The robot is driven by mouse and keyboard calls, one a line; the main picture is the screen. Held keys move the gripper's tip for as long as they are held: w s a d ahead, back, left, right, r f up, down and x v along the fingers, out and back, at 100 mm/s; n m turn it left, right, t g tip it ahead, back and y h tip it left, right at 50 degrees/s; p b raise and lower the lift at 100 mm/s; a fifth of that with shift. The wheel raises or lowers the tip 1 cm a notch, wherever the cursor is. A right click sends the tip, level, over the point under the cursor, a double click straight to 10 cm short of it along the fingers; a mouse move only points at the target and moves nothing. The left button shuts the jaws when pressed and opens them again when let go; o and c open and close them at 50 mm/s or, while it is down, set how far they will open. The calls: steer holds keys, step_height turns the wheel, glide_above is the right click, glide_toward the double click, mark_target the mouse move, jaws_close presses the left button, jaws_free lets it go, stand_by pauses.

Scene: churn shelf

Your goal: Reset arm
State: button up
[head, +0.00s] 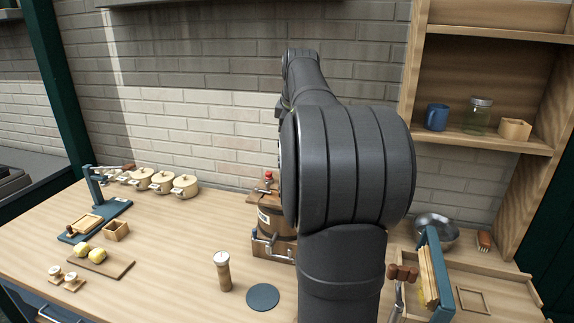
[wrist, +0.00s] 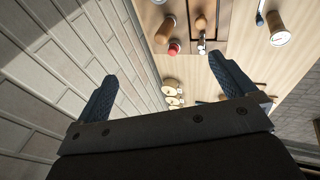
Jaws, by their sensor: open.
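My gripper (wrist: 165,92) shows in the wrist view with its two dark fingers spread wide apart and nothing between them. It is above the back of the table near the brick wall. In the head view my arm rises through the middle and hides the gripper. The wooden churn (head: 275,217) stands on the table just left of my arm, partly hidden by it. Its red-topped part (wrist: 174,46) shows in the wrist view beyond the fingers.
Several lidded pots (head: 162,182) line the wall at left. A cutting board (head: 118,267) with yellow lumps, a grinder (head: 222,270) and a dark round mat (head: 262,297) lie in front. At right are a metal bowl (head: 437,230) and a shelf with a blue mug (head: 436,117) and jar (head: 478,116).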

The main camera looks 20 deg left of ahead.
steer(key=v, duration=0.8)
